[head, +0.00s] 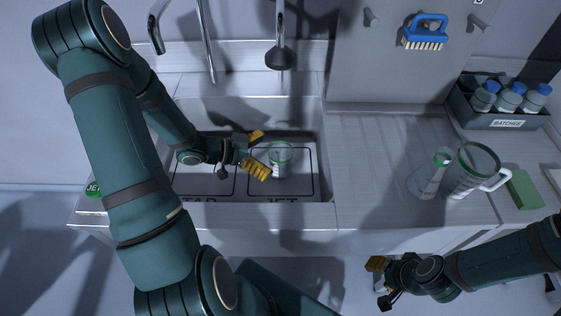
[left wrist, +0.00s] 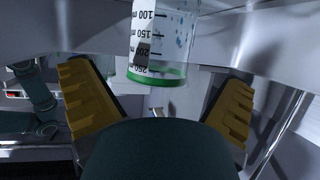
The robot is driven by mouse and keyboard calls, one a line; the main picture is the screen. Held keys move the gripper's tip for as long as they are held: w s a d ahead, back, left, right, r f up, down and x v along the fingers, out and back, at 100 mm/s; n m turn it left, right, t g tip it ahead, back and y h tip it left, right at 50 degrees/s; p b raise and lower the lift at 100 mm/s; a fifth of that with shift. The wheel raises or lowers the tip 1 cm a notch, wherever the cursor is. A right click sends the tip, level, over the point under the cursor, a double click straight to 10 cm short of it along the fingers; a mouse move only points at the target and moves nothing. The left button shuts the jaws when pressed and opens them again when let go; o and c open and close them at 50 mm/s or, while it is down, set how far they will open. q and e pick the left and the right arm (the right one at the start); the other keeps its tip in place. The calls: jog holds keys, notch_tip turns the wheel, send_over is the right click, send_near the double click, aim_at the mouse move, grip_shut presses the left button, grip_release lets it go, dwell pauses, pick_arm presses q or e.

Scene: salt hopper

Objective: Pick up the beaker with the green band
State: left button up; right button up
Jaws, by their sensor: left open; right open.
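The glass beaker with the green band (head: 280,163) stands in the sink, in the outlined area marked JET. In the left wrist view the beaker (left wrist: 163,40) appears at the top centre, with its scale marks and green band visible; the picture's top edge cuts it off. My left gripper (head: 258,153) is open just left of the beaker, its yellow fingers pointing towards it. In the left wrist view the fingers (left wrist: 160,103) are spread on either side of the beaker's line, with nothing held. My right gripper (head: 378,275) is open and empty, low in front of the counter.
The sink wall (head: 322,150) stands right of the beaker. A flask (head: 428,178), a handled jug (head: 470,178) and a green sponge (head: 522,190) are on the right counter. A bottle crate (head: 505,122) is behind them. Taps hang above the sink's back.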

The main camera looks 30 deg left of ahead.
aim_at(279, 156)
pick_arm(q)
jog(key=shift+b+x, duration=0.4)
jog(key=shift+x, duration=1.55)
jog(key=shift+f, duration=0.1)
jog(key=c, duration=1.1)
jog(key=shift+c, duration=0.2)
